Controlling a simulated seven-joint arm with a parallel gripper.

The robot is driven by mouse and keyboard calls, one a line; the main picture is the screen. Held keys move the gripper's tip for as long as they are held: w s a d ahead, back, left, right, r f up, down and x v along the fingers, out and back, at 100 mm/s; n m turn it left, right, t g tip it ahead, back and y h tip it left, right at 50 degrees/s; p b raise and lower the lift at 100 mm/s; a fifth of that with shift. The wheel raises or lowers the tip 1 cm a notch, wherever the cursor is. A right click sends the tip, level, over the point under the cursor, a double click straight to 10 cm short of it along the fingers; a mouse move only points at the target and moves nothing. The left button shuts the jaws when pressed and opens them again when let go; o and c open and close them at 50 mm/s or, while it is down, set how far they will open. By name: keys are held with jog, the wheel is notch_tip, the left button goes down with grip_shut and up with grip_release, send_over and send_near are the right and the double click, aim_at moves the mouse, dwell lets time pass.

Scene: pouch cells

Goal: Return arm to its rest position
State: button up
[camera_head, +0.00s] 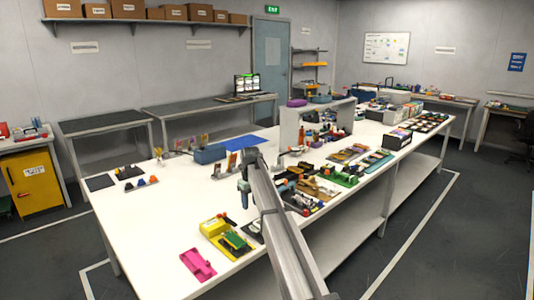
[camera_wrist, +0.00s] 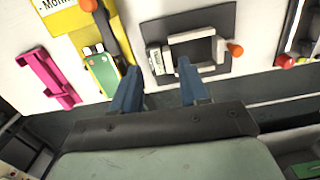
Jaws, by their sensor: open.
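My gripper (camera_head: 244,188) is over the front part of the white table (camera_head: 150,225) in the head view, at the end of my grey arm. In the wrist view my gripper (camera_wrist: 158,66) shows two blue fingers spread apart, with nothing held between them. Beyond the fingertips a dark grey mat (camera_wrist: 215,71) carries a white and grey frame-like part (camera_wrist: 192,40) with an orange knob (camera_wrist: 235,48). The fingers look apart from these parts, but the height above the table is hard to tell.
A pink bracket (camera_head: 198,266) and a yellow fixture (camera_head: 212,228) with a green piece (camera_head: 235,241) lie near the table's front left. Many small parts crowd the table right of my arm.

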jog(key=s+d+f+n, duration=0.2)
jog(key=s+d+f, duration=0.2)
jog(key=d+f, duration=0.4)
jog(key=s+d+f+n, duration=0.2)
jog(key=s+d+f, duration=0.2)
jog(key=d+f, duration=0.45)
jog(key=s+d+f+n, duration=0.3)
jog(key=s+f, duration=0.3)
jog(key=f, duration=0.2)
jog(key=s+d+f+n+g, duration=0.15)
jog(key=s+f+n, duration=0.25)
jog(key=s+f, duration=0.55)
jog(key=s+d+f+n+g, duration=0.15)
jog(key=s+f+n, duration=0.35)
jog(key=s, duration=0.7)
jog(key=s+d+f+n+g, duration=0.1)
jog(key=s+d+f+n, duration=0.2)
jog(key=s+f, duration=0.6)
jog(key=s+f+n+g, duration=0.1)
jog(key=s+n, duration=0.3)
jog(key=s, duration=0.9)
jog(key=s+d+f+n+g, duration=0.1)
jog(key=s+n, duration=0.3)
jog(key=s, duration=0.9)
jog(key=shift+s+d+f+n+g, duration=0.25)
jog(key=shift+s+f+n+g, duration=0.1)
jog(key=shift+f+g, duration=0.35)
